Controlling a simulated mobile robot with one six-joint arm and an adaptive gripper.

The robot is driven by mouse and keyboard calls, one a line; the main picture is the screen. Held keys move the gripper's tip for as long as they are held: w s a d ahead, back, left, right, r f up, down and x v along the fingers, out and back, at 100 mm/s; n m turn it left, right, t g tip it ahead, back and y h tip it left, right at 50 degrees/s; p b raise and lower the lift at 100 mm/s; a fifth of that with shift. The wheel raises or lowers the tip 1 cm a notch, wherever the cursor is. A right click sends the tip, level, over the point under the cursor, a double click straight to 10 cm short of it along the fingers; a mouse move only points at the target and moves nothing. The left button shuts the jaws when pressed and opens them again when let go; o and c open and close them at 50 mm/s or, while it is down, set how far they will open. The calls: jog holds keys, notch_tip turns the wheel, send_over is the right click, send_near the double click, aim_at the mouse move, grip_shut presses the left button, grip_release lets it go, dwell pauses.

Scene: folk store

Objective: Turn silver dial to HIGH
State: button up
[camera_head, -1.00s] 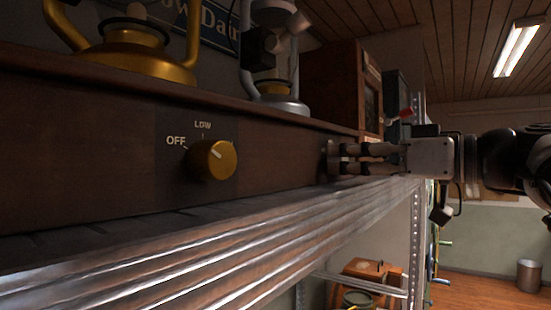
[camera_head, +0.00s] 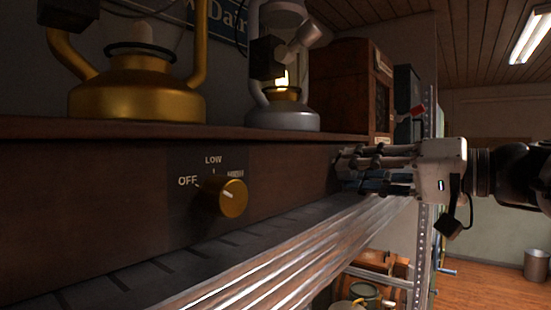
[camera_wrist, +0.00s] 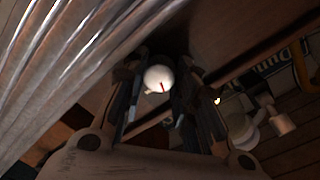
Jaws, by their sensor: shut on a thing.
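The silver dial (camera_wrist: 158,78) shows in the wrist view as a pale round knob with a short red mark, between the two fingers. My gripper (camera_wrist: 157,95) is shut on it, fingers on either side. In the head view my gripper (camera_head: 345,170) reaches in from the right to the brown front panel (camera_head: 285,172), and its fingers hide the silver dial and its labels. The silver lantern (camera_head: 283,118) stands on the ledge above and has a small bright flame.
A gold dial (camera_head: 226,198) with OFF and LOW labels sits on the panel at left, under a gold lantern (camera_head: 135,90). A ribbed metal shelf edge (camera_head: 300,250) runs below my gripper. A wooden cabinet (camera_head: 342,88) stands on the ledge behind.

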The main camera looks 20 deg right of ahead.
jog(key=m+p, duration=0.3)
jog(key=m, duration=0.1)
jog(key=shift+r, duration=0.25)
jog(key=shift+f+m+p, duration=0.1)
jog(key=shift+m+p, duration=1.4)
jog(key=shift+m, duration=0.2)
jog(key=shift+f, duration=0.1)
jog(key=o, duration=1.1)
jog(key=shift+f, duration=0.1)
jog(key=shift+d, duration=0.1)
jog(key=shift+v, duration=4)
